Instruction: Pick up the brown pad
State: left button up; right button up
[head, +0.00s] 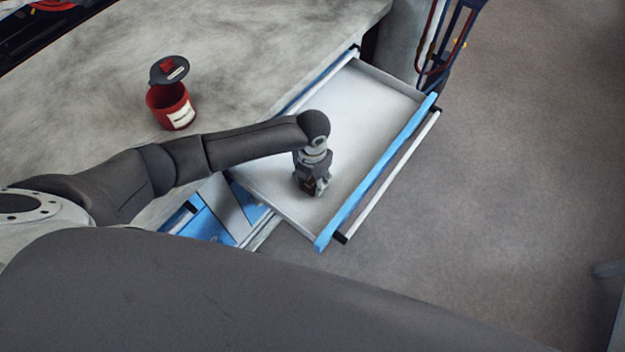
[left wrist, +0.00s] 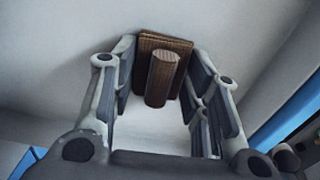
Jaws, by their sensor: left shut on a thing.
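The brown pad (left wrist: 164,72) shows in the left wrist view between the two fingers of my left gripper (left wrist: 165,85). It is a square brown plate with a raised rounded grip on it. The fingers are closed on its sides. In the head view my left gripper (head: 318,192) points down into the open drawer (head: 375,95). The pad is mostly hidden behind the gripper there. I cannot tell whether the pad touches the drawer floor. My right gripper is not in view.
The drawer has a blue front (head: 375,175) with a handle bar and is otherwise bare. A red pot with a dark raised lid (head: 172,105) stands on the grey worktop (head: 240,50). Open floor (head: 530,170) lies to the right.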

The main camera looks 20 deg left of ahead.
pick_arm(q)
jog(key=shift+r, duration=0.1)
jog(key=shift+c, duration=0.5)
jog(key=shift+r, duration=0.25)
notch_tip(320, 180, up, 2)
jog(key=shift+w+r, duration=0.1)
jog(key=s+d+r, duration=0.2)
jog(key=d+r, duration=0.1)
jog(key=s+d+r+b, duration=0.1)
jog(key=s+d+r, duration=0.1)
jog(key=d+r, duration=0.1)
jog(key=s+d+r, duration=0.2)
jog(key=d+r, duration=0.1)
jog(key=d, duration=0.2)
jog(key=shift+s+d+r, duration=0.1)
jog(key=shift+s+r, duration=0.15)
jog(key=shift+s+d+r, duration=0.3)
jog(key=shift+d+r, duration=0.05)
jog(key=shift+d, duration=0.15)
jog(key=o, duration=0.4)
jog(key=c, duration=0.3)
